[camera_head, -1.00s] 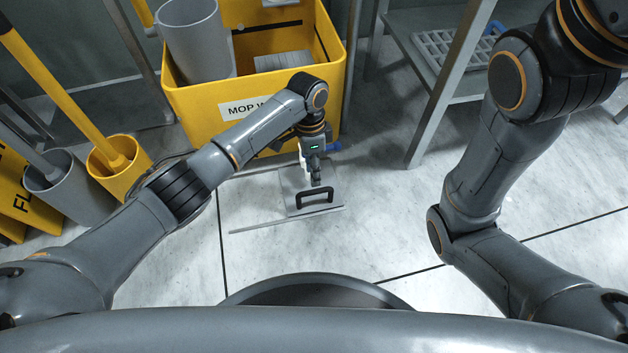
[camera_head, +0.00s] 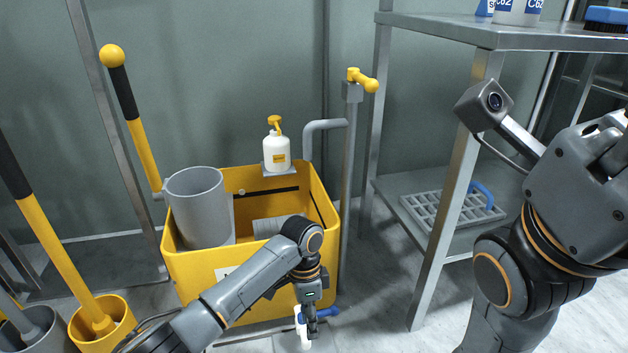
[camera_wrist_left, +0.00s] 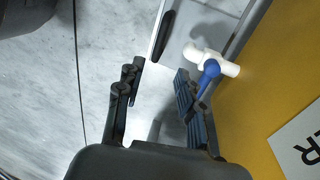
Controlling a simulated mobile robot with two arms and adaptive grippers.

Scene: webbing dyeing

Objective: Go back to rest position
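My left gripper (camera_head: 308,336) is low in front of the yellow mop bin (camera_head: 250,292), pointing down. In the left wrist view its fingers (camera_wrist_left: 158,100) are apart with nothing between them. A white valve with a blue handle (camera_wrist_left: 213,62) is close beside the right-hand finger; I cannot tell whether they touch. My right arm (camera_head: 570,210) is raised at the right, with its wrist camera showing. Its fingertips are not visible.
A metal rack (camera_head: 450,190) stands at the right, with a grey grid tray (camera_head: 450,208) on its lower shelf. A grey bucket (camera_head: 200,207) and a pump bottle (camera_head: 276,152) are at the bin. Yellow-handled tools (camera_head: 60,255) stand left. A black-handled plate (camera_wrist_left: 200,22) lies below.

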